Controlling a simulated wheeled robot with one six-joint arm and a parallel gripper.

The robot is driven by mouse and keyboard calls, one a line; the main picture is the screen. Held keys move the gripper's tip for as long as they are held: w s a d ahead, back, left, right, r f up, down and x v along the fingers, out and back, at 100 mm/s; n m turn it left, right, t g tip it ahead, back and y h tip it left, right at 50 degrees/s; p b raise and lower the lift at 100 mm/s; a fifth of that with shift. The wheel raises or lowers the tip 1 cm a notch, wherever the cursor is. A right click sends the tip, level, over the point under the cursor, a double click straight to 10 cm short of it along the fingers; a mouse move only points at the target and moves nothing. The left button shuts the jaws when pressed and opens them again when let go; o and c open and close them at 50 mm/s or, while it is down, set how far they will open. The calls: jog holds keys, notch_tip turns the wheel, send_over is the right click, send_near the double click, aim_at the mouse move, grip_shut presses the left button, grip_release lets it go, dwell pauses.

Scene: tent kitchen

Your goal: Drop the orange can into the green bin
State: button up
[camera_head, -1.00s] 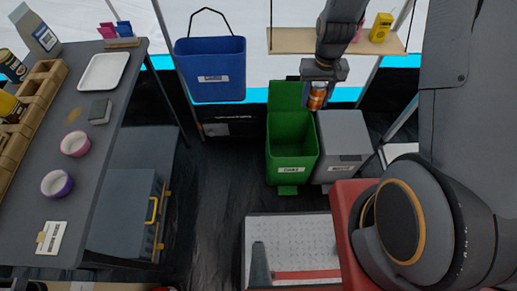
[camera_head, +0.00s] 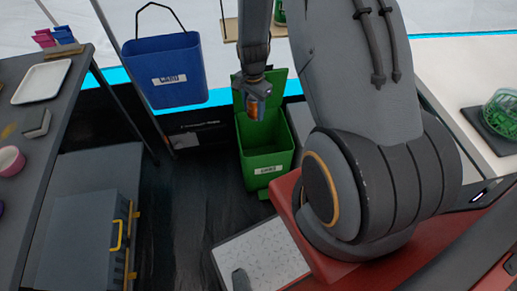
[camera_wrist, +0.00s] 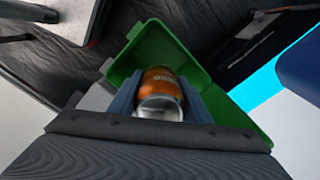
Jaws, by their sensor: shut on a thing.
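My gripper (camera_head: 256,100) is shut on the orange can (camera_head: 254,107), which hangs below it. In the wrist view the can (camera_wrist: 161,84) sits between the two fingers of my gripper (camera_wrist: 160,98), its orange side and silver end showing. The green bin (camera_head: 266,150) stands open on the floor, its lid raised at the back. In the head view the can overlaps the upper part of the bin's opening. In the wrist view the green bin (camera_wrist: 152,46) shows behind the can. The can's height above the rim is hard to tell.
A grey bin (camera_head: 300,121) stands right of the green one, partly hidden by my arm. A blue bin (camera_head: 177,76) hangs at the left. A shelf (camera_head: 232,30) is behind. A white speckled panel (camera_head: 262,257) lies in front.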

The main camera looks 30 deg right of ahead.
jog(key=w+d+f+m+b, duration=0.1)
jog(key=d+f+m+b, duration=0.2)
jog(key=f, duration=0.6)
jog(key=w+d+f+m+b, duration=0.1)
jog(key=d+f+m+b, duration=0.3)
jog(key=f+m+b, duration=0.3)
notch_tip(320, 180, down, 3)
jog(key=shift+w+r, duration=0.15)
jog(key=shift+w, duration=0.05)
jog(key=shift+d, duration=0.1)
jog(key=o, duration=1.1)
notch_tip(320, 180, up, 8)
jog(key=shift+p, duration=0.45)
